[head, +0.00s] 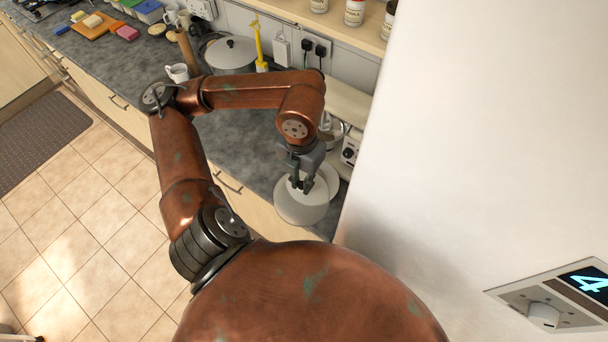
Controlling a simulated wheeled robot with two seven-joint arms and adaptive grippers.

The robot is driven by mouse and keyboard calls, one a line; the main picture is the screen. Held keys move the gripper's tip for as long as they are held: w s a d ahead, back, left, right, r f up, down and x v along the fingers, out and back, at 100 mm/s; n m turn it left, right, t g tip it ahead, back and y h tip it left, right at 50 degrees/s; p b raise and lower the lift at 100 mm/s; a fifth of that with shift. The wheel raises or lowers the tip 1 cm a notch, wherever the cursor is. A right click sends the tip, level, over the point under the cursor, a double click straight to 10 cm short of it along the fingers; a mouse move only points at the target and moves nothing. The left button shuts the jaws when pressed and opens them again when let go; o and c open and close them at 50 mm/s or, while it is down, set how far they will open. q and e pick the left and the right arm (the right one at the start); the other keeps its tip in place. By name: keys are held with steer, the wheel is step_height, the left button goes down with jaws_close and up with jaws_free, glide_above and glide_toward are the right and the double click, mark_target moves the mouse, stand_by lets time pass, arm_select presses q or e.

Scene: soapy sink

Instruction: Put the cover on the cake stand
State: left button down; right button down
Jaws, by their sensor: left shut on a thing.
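My left gripper (301,188) reaches down at the right end of the grey counter. It is shut on the top of a pale round thing (301,211), which looks like the cover. A second pale round shape (327,178) shows just behind and to the right, partly hidden by the gripper and the cover; it may be the cake stand. I cannot tell whether the two touch. My right gripper is not in view.
A white wall stands close on the right. A shelf with jars (354,12) hangs above. A lidded pot (231,53), a white mug (178,73) and a yellow-handled tool (258,45) stand farther back. The counter (235,135) left of the gripper is clear.

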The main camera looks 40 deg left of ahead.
arm_select(q)
steer(key=shift+w+r, duration=0.15)
steer(key=shift+w, duration=0.25)
steer(key=w+n+p, duration=0.1)
steer(key=w, duration=0.1)
steer(key=w+a+n+p, duration=0.1)
steer(key=w, duration=0.1)
steer(key=w+a+f+n+p, duration=0.1)
steer(key=w, duration=0.1)
steer(key=shift+w+p, duration=0.15)
steer(key=shift+p, duration=0.2)
steer(key=shift+w+a+f+n, duration=0.45)
steer(key=shift+w+a+f, duration=0.3)
steer(key=shift+f, duration=0.6)
steer(key=shift+w+a+f+n, duration=0.55)
steer(key=shift+w+f, duration=0.35)
steer(key=shift+f, duration=0.45)
steer(key=shift+w+a+f+n, duration=0.4)
steer(key=shift+w+a+f, duration=0.35)
steer(key=shift+f, duration=0.6)
steer(key=shift+w+d+f+b, duration=0.1)
steer(key=shift+f+b, duration=0.8)
steer(key=shift+f, duration=0.25)
steer(key=shift+b, duration=0.35)
steer(key=shift+f, duration=0.1)
